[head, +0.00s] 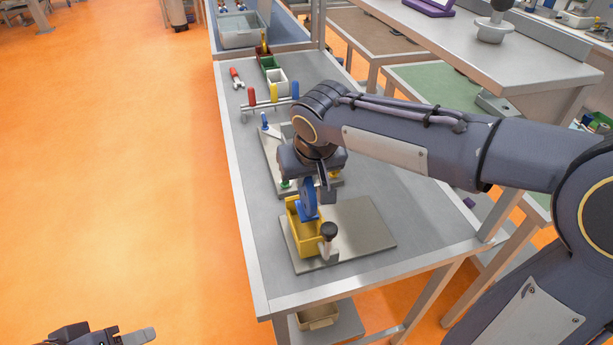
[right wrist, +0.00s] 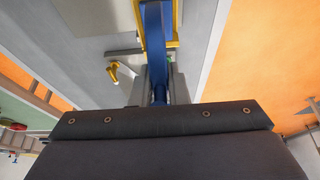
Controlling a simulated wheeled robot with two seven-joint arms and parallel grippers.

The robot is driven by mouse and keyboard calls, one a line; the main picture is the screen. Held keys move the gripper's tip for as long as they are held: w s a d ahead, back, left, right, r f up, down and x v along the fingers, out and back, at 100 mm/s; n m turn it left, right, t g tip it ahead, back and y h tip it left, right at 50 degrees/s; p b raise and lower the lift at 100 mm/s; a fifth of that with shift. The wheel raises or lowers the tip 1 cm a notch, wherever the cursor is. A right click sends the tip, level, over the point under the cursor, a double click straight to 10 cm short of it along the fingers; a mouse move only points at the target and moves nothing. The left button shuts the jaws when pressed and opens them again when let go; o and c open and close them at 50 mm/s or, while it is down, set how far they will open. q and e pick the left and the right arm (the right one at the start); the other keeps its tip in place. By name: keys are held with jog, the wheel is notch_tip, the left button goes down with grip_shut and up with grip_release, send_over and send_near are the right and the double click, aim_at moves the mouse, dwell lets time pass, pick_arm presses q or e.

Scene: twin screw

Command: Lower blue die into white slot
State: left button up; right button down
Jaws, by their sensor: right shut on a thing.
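My right gripper (head: 318,187) is shut on the blue die (head: 308,202) and points down over the yellow bin (head: 304,240). The die is upright, with its lower end at the bin's upper part; I cannot tell whether it touches. In the right wrist view, the blue die (right wrist: 155,40) runs up from between the fingers (right wrist: 157,85), with yellow rim (right wrist: 137,10) around it. A small white bin (head: 277,82) stands at the table's far end; no other white slot is clear. My left gripper (head: 140,335) shows only in part at the bottom left.
The yellow bin stands on a grey plate (head: 365,225) beside a black-knobbed post (head: 329,232). Behind my right gripper is another plate (head: 268,150) with small fittings. A rack with red, yellow and blue handles (head: 273,95) stands farther back. The table's left strip is clear.

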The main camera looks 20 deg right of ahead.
jog(key=shift+r+p, duration=2.25)
jog(key=shift+r, duration=0.8)
